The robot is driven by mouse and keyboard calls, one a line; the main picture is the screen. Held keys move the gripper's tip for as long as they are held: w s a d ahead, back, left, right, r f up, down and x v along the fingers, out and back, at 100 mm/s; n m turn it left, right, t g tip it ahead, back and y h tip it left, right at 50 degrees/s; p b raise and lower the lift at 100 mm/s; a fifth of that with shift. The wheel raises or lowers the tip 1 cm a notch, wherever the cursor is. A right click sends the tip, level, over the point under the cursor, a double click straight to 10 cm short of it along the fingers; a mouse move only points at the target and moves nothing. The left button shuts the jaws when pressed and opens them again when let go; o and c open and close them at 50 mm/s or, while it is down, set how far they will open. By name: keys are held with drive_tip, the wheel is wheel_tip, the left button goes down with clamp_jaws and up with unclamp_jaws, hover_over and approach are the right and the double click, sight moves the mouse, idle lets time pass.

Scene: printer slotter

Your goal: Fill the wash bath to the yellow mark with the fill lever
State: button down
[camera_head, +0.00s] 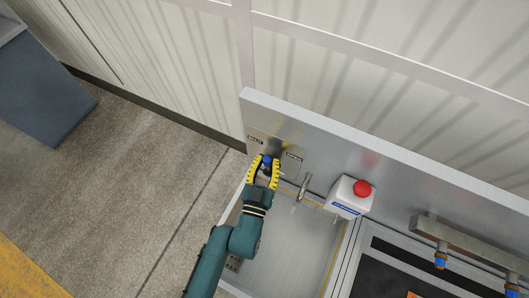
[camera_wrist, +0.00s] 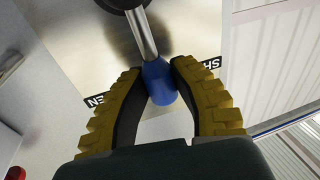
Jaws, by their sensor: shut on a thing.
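The fill lever is a metal rod with a blue knob (camera_head: 267,159), mounted on a metal plate at the back left of the wash station. In the wrist view the blue knob (camera_wrist: 160,84) sits between my two yellow finger pads. My gripper (camera_head: 265,164) is shut on it. The rod points between two black labels, partly hidden, one reading SH… and one ending in EN. The wash bath (camera_head: 290,245) is a grey basin below, with a yellow line along its walls. A metal spout (camera_head: 304,187) hangs over it. I cannot make out the water level.
A white box with a red button (camera_head: 362,188) stands right of the spout. A metal bar with blue-tipped fittings (camera_head: 440,250) is further right. A ribbed wall rises behind. A dark grey cabinet (camera_head: 45,85) stands at upper left, with clear floor between.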

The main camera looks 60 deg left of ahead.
drive_tip(key=shift+w+d+m, duration=0.2)
drive_tip(key=shift+d+m, duration=0.2)
drive_tip(key=shift+m, duration=0.2)
drive_tip(key=c, duration=0.8)
unclamp_jaws()
drive_tip(key=v, duration=1.2)
drive_tip(key=shift+f, duration=0.15)
